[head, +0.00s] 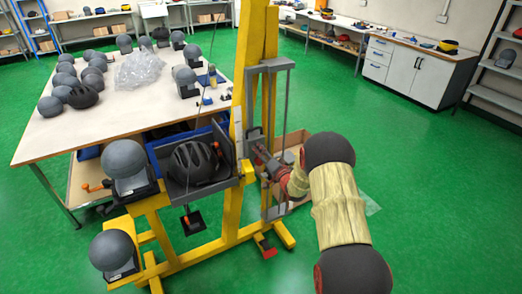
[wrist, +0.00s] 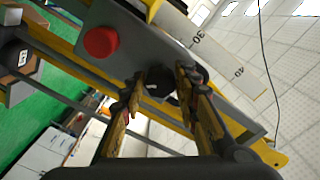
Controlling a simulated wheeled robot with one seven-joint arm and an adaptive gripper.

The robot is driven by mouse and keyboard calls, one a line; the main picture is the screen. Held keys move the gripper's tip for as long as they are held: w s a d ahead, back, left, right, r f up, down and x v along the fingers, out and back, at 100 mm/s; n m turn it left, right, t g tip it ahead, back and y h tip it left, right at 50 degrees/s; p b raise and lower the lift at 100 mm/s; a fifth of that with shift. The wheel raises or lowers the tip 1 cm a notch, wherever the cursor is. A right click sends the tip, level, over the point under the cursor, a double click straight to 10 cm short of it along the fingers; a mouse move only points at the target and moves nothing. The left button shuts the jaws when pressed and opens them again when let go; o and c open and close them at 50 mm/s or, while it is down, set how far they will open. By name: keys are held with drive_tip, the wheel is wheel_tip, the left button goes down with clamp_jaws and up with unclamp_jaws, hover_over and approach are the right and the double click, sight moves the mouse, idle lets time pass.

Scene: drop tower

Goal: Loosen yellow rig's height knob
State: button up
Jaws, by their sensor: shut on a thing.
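The yellow rig (head: 243,75) stands in the middle of the head view, with a grey carriage plate on its upright. In the wrist view the grey plate (wrist: 140,45) carries a red round button or knob (wrist: 100,42) and a black knob (wrist: 158,82). My gripper (wrist: 160,88) has its two fingers on either side of the black knob and is shut on it; the fingers hide part of it. In the head view my gripper (head: 262,158) reaches the rig's right side, and the knob cannot be made out there.
A table (head: 130,128) with several grey headforms stands left of the rig. A black helmet (head: 193,162) and more headforms sit on the rig's left side. A cardboard box (head: 297,140) is behind my arm. A scale (wrist: 215,50) marked 30 and 40 runs beside the plate. Green floor is clear at right.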

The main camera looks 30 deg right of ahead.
drive_tip(key=shift+r+m+p, duration=0.15)
drive_tip(key=shift+m+p, duration=1)
drive_tip(key=shift+m, duration=2.45)
drive_tip(key=o, duration=1.2)
drive_tip(key=shift+c, duration=0.2)
drive_tip(key=s, duration=1.2)
drive_tip(key=shift+d, duration=0.25)
